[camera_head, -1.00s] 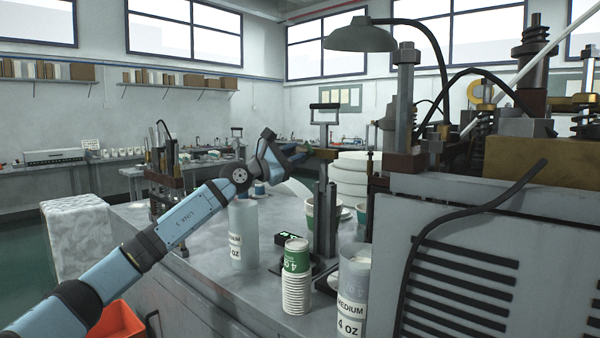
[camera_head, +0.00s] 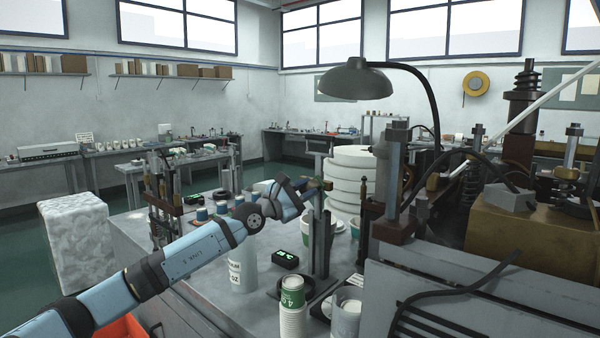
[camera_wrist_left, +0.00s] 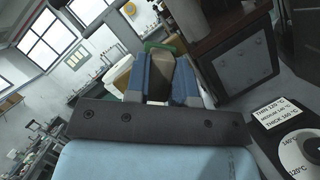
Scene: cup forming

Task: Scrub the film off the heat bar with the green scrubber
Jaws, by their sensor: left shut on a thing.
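My left gripper (camera_head: 314,187) is raised above the bench, beside the upright grey posts of a press (camera_head: 320,240). In the left wrist view its two blue fingers (camera_wrist_left: 160,78) are shut on the green scrubber. A green edge of the scrubber (camera_wrist_left: 166,44) shows beyond the fingertips, with a brown part between the fingers. In the head view the scrubber (camera_head: 327,186) is only a small brown and green patch. I cannot clearly pick out the heat bar or its film. I cannot tell whether the scrubber touches anything. My right gripper is out of view.
Stacked paper cups (camera_head: 293,312), a clear cup holder (camera_head: 346,312) and a black box with a green display (camera_head: 285,259) stand near the posts. A large machine (camera_head: 480,290) blocks the right. A labelled dial (camera_wrist_left: 300,155) shows in the wrist view.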

